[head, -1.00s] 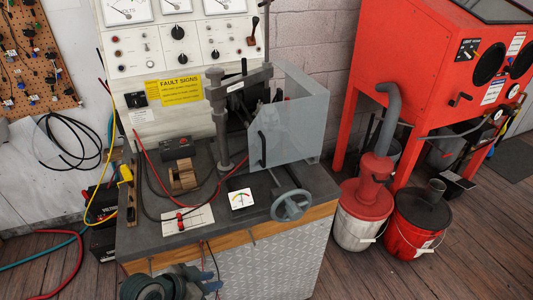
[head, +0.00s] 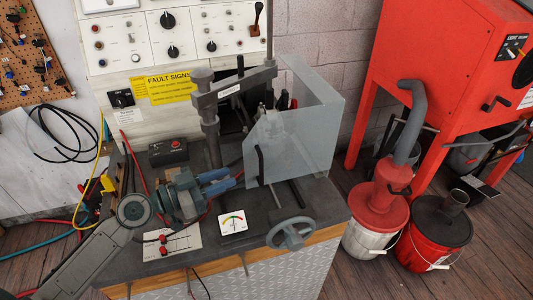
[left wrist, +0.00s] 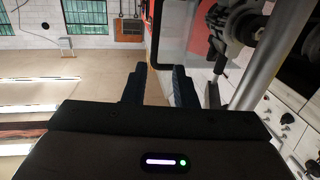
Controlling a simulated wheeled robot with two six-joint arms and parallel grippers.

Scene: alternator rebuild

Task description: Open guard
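The guard (head: 300,140) is a translucent, frosted box-like screen on the right part of the test bench. Its black upright handle (head: 261,166) is on its left front edge. My left gripper (head: 236,178) has blue fingers pointing right at the handle, just short of it in the head view. In the left wrist view, the two fingers (left wrist: 159,88) stand apart with nothing held. A black bar that looks like the handle (left wrist: 154,40) shows ahead, between the fingers in the picture. My right gripper is in neither view.
A grey post with a clamp arm (head: 208,115) stands left of the guard. A handwheel (head: 290,233) sits at the bench front, beside a small gauge (head: 233,222). Red and black leads cross the bench (head: 190,262). A red cabinet (head: 440,80) and buckets stand to the right.

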